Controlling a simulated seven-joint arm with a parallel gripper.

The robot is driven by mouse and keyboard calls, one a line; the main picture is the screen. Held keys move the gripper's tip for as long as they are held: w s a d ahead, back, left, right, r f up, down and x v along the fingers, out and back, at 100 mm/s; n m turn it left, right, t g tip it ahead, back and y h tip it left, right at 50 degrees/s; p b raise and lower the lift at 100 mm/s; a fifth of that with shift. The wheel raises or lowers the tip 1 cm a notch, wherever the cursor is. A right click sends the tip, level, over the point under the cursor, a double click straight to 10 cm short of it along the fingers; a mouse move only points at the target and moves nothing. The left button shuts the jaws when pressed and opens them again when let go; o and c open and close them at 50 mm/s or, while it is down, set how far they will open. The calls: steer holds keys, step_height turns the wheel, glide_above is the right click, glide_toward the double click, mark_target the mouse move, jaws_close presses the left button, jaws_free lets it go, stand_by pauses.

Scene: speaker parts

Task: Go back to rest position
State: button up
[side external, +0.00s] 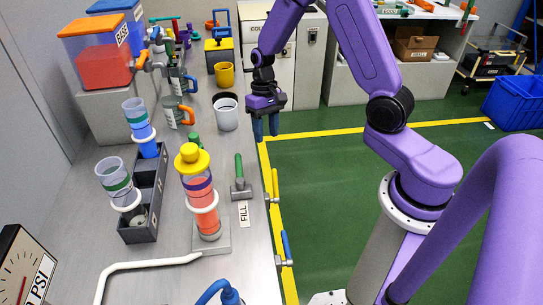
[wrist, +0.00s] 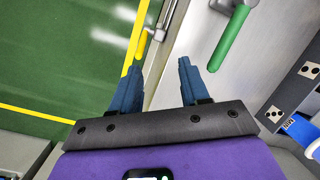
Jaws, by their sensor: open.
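My gripper (side external: 265,128) hangs from the purple arm just past the right edge of the metal workbench, fingers pointing down. In the wrist view my gripper (wrist: 158,80) shows two blue fingers spread apart with nothing between them. The bench edge and a yellow handle (wrist: 141,46) lie beyond the fingertips. In the side view the green handle (side external: 239,167) is nearer the camera than my gripper.
The workbench (side external: 165,280) carries a yellow-capped cylinder (side external: 200,185), a dark rack (side external: 142,205) with clear cups, a white cup (side external: 227,113) and a yellow mug (side external: 225,74). Yellow (side external: 275,184) and blue (side external: 286,245) handles stick out at its right edge. Green floor (side external: 320,180) is open to the right.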

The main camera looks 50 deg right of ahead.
steer(key=s+a+r+n, duration=0.5)
steer(key=a, duration=0.1)
steer(key=s+a+r+n+t, duration=0.1)
steer(key=s+r+n, duration=0.3)
steer(key=s, duration=0.6)
steer(key=s+a+r+n+t+h, duration=0.1)
steer(key=s+r+n, duration=0.3)
steer(key=s, duration=0.6)
steer(key=shift+s+a+n, duration=0.15)
steer(key=shift+s+n, duration=0.15)
steer(key=shift+n, duration=0.9)
steer(key=shift+o, duration=0.4)
